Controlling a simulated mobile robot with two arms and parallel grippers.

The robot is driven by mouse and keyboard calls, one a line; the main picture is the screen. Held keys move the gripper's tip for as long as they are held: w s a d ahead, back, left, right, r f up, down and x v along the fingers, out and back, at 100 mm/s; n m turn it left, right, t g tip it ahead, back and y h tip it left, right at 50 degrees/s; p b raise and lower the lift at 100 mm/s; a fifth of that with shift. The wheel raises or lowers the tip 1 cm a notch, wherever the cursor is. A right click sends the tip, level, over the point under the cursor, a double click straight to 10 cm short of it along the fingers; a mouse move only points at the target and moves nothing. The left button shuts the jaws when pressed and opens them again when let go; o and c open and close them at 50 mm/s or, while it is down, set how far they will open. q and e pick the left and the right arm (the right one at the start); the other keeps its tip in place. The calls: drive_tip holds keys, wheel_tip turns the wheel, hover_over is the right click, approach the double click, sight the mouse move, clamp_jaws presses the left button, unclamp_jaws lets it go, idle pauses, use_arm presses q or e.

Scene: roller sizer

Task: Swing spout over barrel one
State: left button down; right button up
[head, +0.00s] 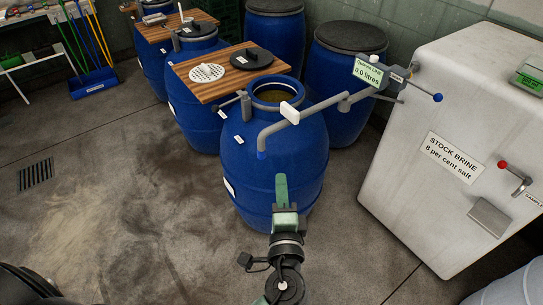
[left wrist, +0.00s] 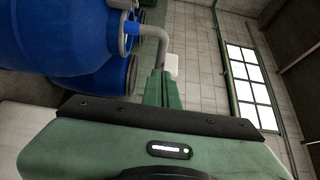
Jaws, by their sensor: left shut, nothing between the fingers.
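The spout (head: 328,106) is a grey pipe from the white brine tank (head: 420,160), with a white block (head: 289,113) on it. I cannot read which barrel is number one. My left gripper (head: 281,182) is shut and empty in front of that barrel, apart from the spout as far as I can tell. In the left wrist view, its fingers (left wrist: 158,88) point toward the pipe (left wrist: 155,31) and white block (left wrist: 171,65). My right gripper is not in view.
A green meter (head: 369,72) at the pipe's joint reads 0.0 litres. A blue-knobbed lever (head: 437,97) and a red-knobbed tap (head: 503,165) stick out nearby. Several other blue barrels stand behind, with a wooden board (head: 222,88) across them.

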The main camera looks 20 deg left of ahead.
use_arm(q)
drive_tip(key=s+a+p+x, duration=0.1)
drive_tip(key=a+p+x, duration=0.1)
drive_tip(key=x, duration=1)
drive_tip(key=shift+w+a+p, duration=0.3)
drive_tip(key=shift+a+p, duration=0.15)
drive_tip(key=shift+p, duration=0.4)
